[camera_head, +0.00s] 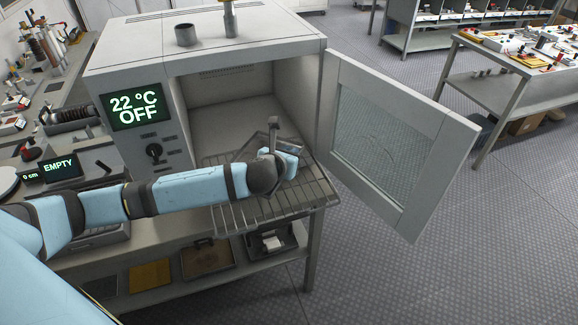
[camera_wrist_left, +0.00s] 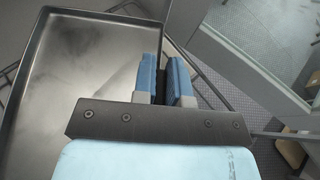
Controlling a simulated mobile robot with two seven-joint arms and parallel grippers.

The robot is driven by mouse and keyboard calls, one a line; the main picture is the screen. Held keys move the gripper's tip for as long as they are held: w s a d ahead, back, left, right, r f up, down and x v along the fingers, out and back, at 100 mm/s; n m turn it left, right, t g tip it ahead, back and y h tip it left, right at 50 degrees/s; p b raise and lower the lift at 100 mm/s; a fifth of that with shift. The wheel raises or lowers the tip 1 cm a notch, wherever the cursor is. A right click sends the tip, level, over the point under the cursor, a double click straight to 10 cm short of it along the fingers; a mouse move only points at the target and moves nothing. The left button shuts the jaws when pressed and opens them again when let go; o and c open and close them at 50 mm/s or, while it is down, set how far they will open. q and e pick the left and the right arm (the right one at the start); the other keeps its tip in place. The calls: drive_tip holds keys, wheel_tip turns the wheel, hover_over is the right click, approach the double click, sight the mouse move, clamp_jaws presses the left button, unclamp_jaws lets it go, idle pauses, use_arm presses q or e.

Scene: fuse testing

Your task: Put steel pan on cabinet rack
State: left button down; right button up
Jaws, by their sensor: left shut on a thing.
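The steel pan (camera_wrist_left: 75,85) is a shallow grey metal tray with a dark raised rim, filling the left of the left wrist view. My left gripper (camera_wrist_left: 167,82) has blue finger pads shut on the pan's right rim. In the head view my left gripper (camera_head: 283,150) is over the pulled-out wire rack (camera_head: 310,190), in front of the open cabinet (camera_head: 240,100). Rack wires show beside the pan in the wrist view. The pan is hard to make out behind my wrist in the head view. I cannot tell whether it touches the rack. My right gripper is out of view.
The cabinet door (camera_head: 400,140) stands wide open on the right. The cabinet display (camera_head: 136,111) reads 22 °C OFF. A lower shelf (camera_head: 215,272) under the rack holds several items. Open floor (camera_head: 400,270) lies to the right.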

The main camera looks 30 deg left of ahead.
sight(270, 196)
use_arm(q)
drive_tip(key=shift+f, duration=2.05)
drive_tip(key=c, duration=1.2)
unclamp_jaws()
drive_tip(key=shift+f, duration=0.15)
drive_tip(key=shift+o, duration=0.2)
drive_tip(key=v, duration=1.2)
drive_tip(key=shift+b, duration=0.4)
drive_tip(key=shift+s, duration=0.1)
